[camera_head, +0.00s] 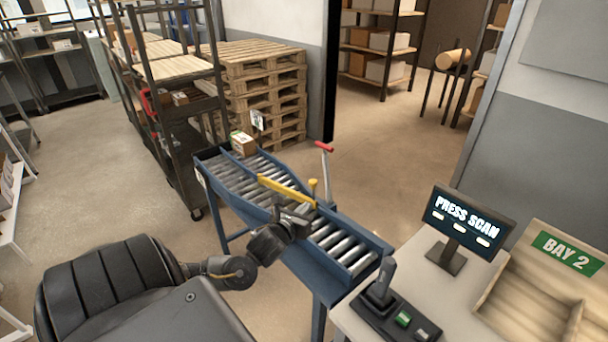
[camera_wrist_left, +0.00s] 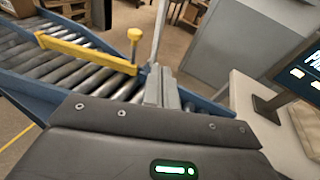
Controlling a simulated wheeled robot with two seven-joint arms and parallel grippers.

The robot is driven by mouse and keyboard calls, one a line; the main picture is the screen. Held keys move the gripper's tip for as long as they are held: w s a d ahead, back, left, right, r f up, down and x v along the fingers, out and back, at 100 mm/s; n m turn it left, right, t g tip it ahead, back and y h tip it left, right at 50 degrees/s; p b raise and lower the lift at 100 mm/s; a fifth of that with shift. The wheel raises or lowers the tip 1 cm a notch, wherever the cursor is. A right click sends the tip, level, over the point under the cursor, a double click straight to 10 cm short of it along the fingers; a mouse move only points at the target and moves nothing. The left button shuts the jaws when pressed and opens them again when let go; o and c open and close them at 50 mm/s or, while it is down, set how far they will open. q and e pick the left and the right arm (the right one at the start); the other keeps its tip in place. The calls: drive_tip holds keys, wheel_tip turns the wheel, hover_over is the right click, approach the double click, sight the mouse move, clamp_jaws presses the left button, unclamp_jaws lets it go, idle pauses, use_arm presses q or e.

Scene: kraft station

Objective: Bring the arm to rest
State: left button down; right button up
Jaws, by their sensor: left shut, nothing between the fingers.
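My left arm reaches in from the lower left in the head view. Its gripper (camera_head: 297,212) is over the roller conveyor (camera_head: 345,246), close to the yellow bar (camera_head: 285,189) that crosses the rollers. The gripper is shut and empty; its closed fingers also show in the left wrist view (camera_wrist_left: 160,88), beside the yellow bar (camera_wrist_left: 85,52) and its upright knob (camera_wrist_left: 134,36). I cannot tell whether the gripper touches the bar. My right gripper is not in either view.
A small box (camera_head: 242,143) sits at the conveyor's far end. A red-handled lever (camera_head: 324,148) stands at its far side. The desk at right holds a "PRESS SCAN" screen (camera_head: 467,222), a control box with joystick (camera_head: 380,291) and a "BAY 2" tray (camera_head: 525,285). Pallets (camera_head: 262,85) and shelves stand behind.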

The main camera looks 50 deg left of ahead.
use_arm(q)
drive_tip(key=shift+s+d+r, duration=0.15)
drive_tip(key=shift+s+d, duration=0.05)
drive_tip(key=shift+s, duration=0.15)
drive_tip(key=shift+w, duration=0.1)
